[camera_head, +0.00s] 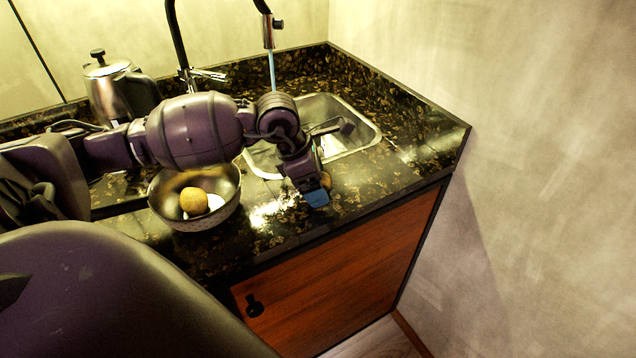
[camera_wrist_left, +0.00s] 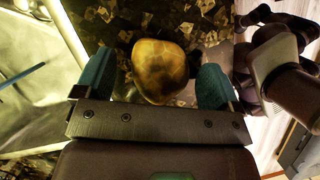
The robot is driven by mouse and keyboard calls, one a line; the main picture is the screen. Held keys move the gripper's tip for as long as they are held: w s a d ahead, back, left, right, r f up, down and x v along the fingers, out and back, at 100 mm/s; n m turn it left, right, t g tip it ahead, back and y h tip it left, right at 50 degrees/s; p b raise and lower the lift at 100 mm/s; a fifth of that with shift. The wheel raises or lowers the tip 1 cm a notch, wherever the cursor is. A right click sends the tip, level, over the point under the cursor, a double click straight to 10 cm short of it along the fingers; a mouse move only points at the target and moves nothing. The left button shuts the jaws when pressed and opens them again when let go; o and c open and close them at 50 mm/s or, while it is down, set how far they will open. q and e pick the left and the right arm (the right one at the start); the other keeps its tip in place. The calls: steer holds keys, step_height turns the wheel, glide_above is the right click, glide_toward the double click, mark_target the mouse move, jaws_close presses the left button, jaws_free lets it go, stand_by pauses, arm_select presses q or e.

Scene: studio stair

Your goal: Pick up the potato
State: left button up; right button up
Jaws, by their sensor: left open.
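A yellow-brown potato (camera_wrist_left: 158,70) lies between the two teal finger pads of my left gripper (camera_wrist_left: 155,82) in the left wrist view, over the dark speckled counter. In the head view my left gripper (camera_head: 317,190) points down at the counter in front of the sink, and only a small tan patch of the potato (camera_head: 326,180) shows beside the blue fingertip. The rest is hidden by the gripper. My right gripper is not in view.
A metal bowl (camera_head: 176,222) holding a round yellow-brown item (camera_head: 194,201) and a white item (camera_head: 215,202) stands left of the gripper. The sink (camera_head: 362,127) with a black faucet (camera_head: 268,32) is behind. A kettle (camera_head: 112,95) stands back left. Counter right of the gripper is clear.

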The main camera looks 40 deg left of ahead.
arm_select(q)
steer(key=shift+c, duration=0.3)
steer(key=c, duration=1)
steer(key=shift+r, duration=0.1)
